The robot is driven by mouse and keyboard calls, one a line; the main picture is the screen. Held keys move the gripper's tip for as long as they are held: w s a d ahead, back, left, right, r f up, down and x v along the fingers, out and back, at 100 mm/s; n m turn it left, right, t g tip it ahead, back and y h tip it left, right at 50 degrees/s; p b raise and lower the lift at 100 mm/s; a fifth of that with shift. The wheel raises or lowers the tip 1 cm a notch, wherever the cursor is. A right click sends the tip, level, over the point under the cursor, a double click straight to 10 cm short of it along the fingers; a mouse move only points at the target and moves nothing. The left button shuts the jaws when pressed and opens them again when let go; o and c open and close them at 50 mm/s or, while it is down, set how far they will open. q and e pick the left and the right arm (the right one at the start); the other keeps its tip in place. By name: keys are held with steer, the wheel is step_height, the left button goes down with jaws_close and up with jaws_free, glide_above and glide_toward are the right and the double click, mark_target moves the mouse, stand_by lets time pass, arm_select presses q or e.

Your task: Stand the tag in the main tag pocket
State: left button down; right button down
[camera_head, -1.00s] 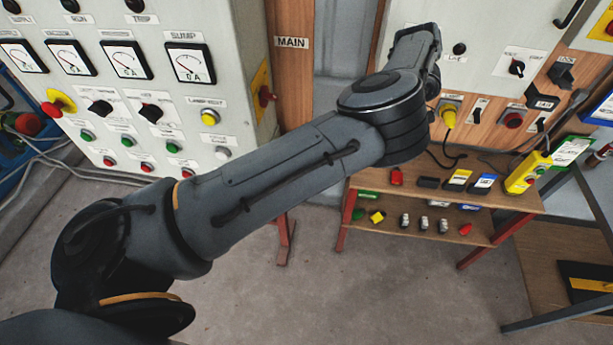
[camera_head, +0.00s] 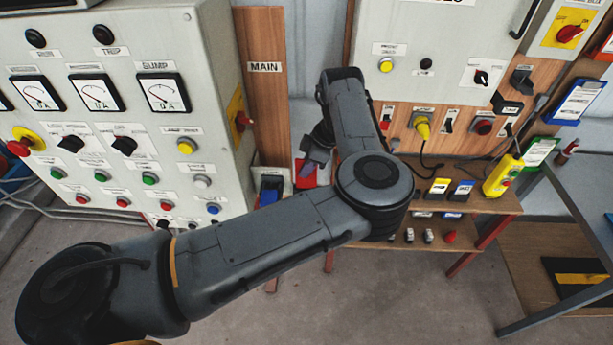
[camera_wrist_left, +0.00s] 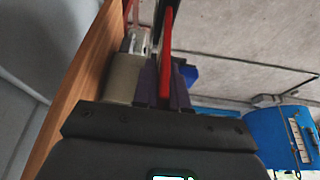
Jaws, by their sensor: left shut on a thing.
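My left gripper (camera_head: 307,167) is shut on a red tag (camera_head: 301,182), to the right of the lower MAIN board. In the left wrist view the gripper's purple fingers (camera_wrist_left: 164,80) pinch the tag (camera_wrist_left: 167,45), which shows edge-on as a thin red strip. A small blue and dark holder (camera_head: 271,190) with a pale label above it sits below the MAIN sign (camera_head: 265,67). It looks like the main tag pocket. The tag is to the right of it and apart from it in the head view. My right gripper is not in view.
The grey meter cabinet (camera_head: 120,120) stands left of the MAIN board. A wooden shelf (camera_head: 490,203) with small parts and a yellow pendant (camera_head: 503,175) is to the right. A wooden edge (camera_wrist_left: 80,85) runs close beside the gripper in the wrist view.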

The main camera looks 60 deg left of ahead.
arm_select(q)
steer(key=shift+f, duration=2)
steer(key=shift+f, duration=0.1)
steer(key=c, duration=1.2)
jaws_free()
steer(key=shift+o, duration=0.2)
steer(key=v, duration=1.2)
steer(key=shift+p, duration=0.35)
steer(key=shift+s, duration=0.1)
